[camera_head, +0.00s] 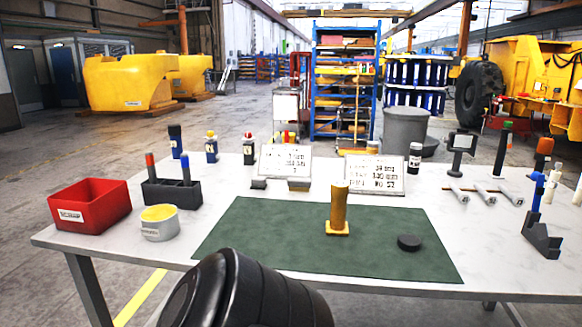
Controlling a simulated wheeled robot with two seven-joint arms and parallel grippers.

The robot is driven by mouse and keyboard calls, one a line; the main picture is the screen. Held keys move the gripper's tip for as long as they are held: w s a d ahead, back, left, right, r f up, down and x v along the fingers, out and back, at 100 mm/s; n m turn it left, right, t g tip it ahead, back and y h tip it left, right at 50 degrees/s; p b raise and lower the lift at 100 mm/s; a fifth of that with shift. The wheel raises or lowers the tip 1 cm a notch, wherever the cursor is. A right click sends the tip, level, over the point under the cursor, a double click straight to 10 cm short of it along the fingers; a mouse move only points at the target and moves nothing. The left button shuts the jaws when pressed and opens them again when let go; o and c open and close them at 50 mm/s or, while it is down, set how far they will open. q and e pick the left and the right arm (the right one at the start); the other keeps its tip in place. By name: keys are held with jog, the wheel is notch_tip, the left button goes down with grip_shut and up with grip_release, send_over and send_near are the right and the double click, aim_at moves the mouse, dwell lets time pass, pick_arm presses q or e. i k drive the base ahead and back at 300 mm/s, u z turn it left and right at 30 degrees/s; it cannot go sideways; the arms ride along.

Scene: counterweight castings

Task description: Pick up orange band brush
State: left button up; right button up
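An upright item with an orange top (543,147) stands at the right end of the table. It may be the orange band brush, but bristles and a band cannot be made out at this size. Near it stand a dark upright item with a green tip (503,145) and a dark item with a broad head (462,148). No gripper fingers show in the head view. A black rounded arm part of mine fills the bottom, left of centre, and hides the table's front edge there.
A yellow-brown casting (338,210) and a black disc (409,243) are on the green mat (280,240). A red bin (92,205), a grey tub (159,226) and a black holder (172,195) stand left. Grey rods (485,193) and a dark stand (541,240) are right.

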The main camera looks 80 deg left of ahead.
aim_at(149, 158)
jog(key=u, duration=3.45)
